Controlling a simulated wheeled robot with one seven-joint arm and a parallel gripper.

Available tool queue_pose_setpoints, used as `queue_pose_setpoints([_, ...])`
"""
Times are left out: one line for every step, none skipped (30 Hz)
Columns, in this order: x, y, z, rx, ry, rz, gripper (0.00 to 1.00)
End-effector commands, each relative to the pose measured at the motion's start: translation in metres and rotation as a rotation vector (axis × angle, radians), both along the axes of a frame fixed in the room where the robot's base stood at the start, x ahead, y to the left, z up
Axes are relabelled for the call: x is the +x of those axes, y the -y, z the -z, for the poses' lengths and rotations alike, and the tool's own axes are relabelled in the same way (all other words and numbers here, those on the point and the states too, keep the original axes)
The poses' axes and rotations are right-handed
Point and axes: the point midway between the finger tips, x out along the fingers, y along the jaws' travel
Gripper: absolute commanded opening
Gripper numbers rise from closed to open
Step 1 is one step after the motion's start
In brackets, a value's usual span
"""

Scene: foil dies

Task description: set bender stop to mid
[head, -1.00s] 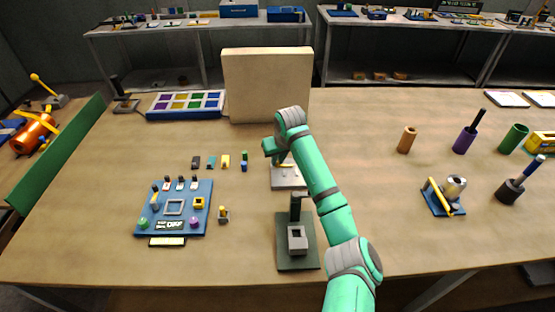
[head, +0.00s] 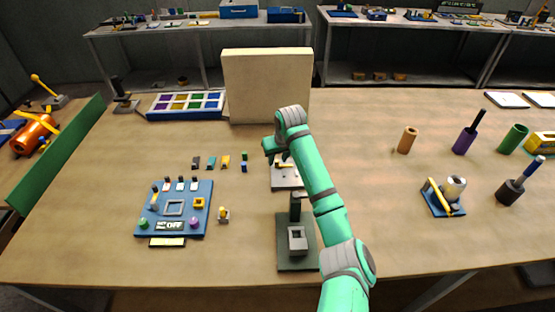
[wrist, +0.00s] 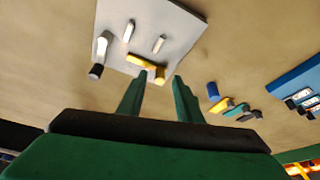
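The bender is a light grey plate (head: 285,183) on the middle of the table, partly hidden behind my arm. In the wrist view the plate (wrist: 178,35) carries several pale pins, a dark-tipped post (wrist: 98,62) and a yellow bar (wrist: 145,65), which looks like the stop. The yellow bar also shows in the head view (head: 285,165). In the head view my gripper (head: 277,152) is over the plate's far side.
A dark green base with a grey block (head: 297,240) stands in front of the bender. A blue panel (head: 182,229) with buttons lies left, several small coloured pieces (head: 225,162) behind it. A beige board (head: 266,85) stands behind.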

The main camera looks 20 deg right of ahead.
Motion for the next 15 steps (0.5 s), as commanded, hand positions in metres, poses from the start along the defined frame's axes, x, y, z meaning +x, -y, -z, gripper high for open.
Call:
queue_pose_setpoints([-0.001,0.0,-0.005,0.0,0.002,0.0,0.32])
queue_pose_setpoints([-0.003,0.001,-0.009,0.0,0.003,0.0,0.32])
queue_pose_setpoints([-0.005,0.001,-0.015,0.0,0.004,0.0,0.32])
queue_pose_setpoints([-0.007,0.001,-0.019,-0.001,0.004,0.0,0.32])
queue_pose_setpoints([-0.009,0.001,-0.024,-0.001,0.004,0.0,0.32])
queue_pose_setpoints([-0.012,0.001,-0.032,-0.001,0.004,-0.001,0.32])
queue_pose_setpoints([-0.014,0.001,-0.037,-0.001,0.005,-0.001,0.32])
queue_pose_setpoints([-0.016,0.001,-0.042,-0.001,0.004,-0.001,0.32])
queue_pose_setpoints([-0.019,0.001,-0.05,-0.001,0.005,-0.001,0.32])
queue_pose_setpoints([-0.021,0.001,-0.055,-0.001,0.004,-0.001,0.32])
queue_pose_setpoints([-0.023,0.001,-0.06,-0.001,0.004,0.0,0.32])
queue_pose_setpoints([-0.026,0.001,-0.066,-0.001,0.004,-0.001,0.32])
queue_pose_setpoints([-0.028,0.001,-0.071,-0.001,0.004,-0.001,0.32])
queue_pose_setpoints([-0.03,0.001,-0.074,-0.001,0.004,0.0,0.32])
queue_pose_setpoints([-0.032,0.001,-0.079,0.0,0.003,0.0,0.32])
